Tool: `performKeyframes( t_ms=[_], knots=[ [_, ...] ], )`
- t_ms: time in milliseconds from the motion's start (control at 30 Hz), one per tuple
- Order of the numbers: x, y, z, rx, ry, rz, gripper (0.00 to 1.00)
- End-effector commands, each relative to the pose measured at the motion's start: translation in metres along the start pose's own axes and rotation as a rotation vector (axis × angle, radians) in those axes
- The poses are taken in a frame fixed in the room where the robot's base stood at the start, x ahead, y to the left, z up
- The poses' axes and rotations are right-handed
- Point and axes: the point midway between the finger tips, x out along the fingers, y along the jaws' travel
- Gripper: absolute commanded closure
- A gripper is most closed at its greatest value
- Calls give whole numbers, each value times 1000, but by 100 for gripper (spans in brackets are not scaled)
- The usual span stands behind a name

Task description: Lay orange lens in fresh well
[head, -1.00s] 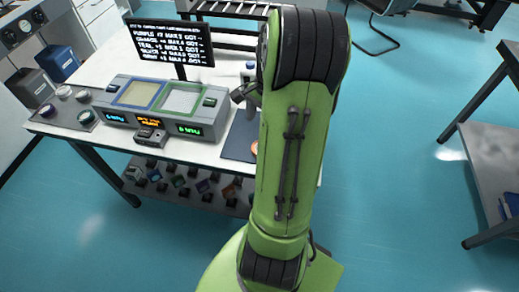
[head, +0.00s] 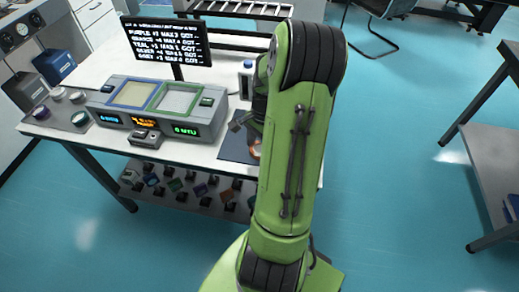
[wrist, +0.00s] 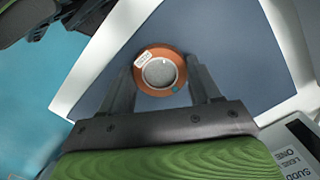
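The orange lens (wrist: 141,84), a ring with a pale grey centre and a small white label, lies on the dark blue mat (wrist: 225,50) in the wrist view. My gripper (wrist: 161,72) has its two fingers on either side of the lens, with slight gaps showing, so it looks open. In the head view, a bit of the orange lens (head: 256,152) shows beside my arm. The grey station holds a blue-framed well (head: 133,94) and a green-framed well (head: 179,101). Both look empty; I cannot read which is the fresh one.
A text monitor (head: 166,42) stands behind the station. Several round lenses lie on a grey mat (head: 48,122) at the left, near dark boxes. A small bottle (head: 247,80) stands near my arm. A lower shelf (head: 190,198) carries several mounted pieces.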

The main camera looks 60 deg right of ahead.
Motion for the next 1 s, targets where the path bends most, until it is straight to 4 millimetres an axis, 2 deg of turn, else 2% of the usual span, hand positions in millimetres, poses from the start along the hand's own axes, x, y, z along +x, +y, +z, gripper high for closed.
performKeyframes(
  t_ms=[33, 200, 233, 367, 467, 700, 800, 900, 1000],
  knots=[
    [0, 0, 0, 0, 0, 0, 46],
    [0, 0, 0, 0, 0, -1, 72],
    [0, 0, 0, 0, 0, -1, 74],
    [0, 0, 0, 0, 0, -1, 75],
    [-8, 0, 0, 0, 3, -2, 75],
    [-68, -1, 8, 0, 5, -3, 75],
    [-88, 0, 10, 0, 3, -2, 75],
    [-98, 0, 12, 0, 2, -2, 75],
    [-101, 0, 12, 0, 1, -1, 75]
  ],
)
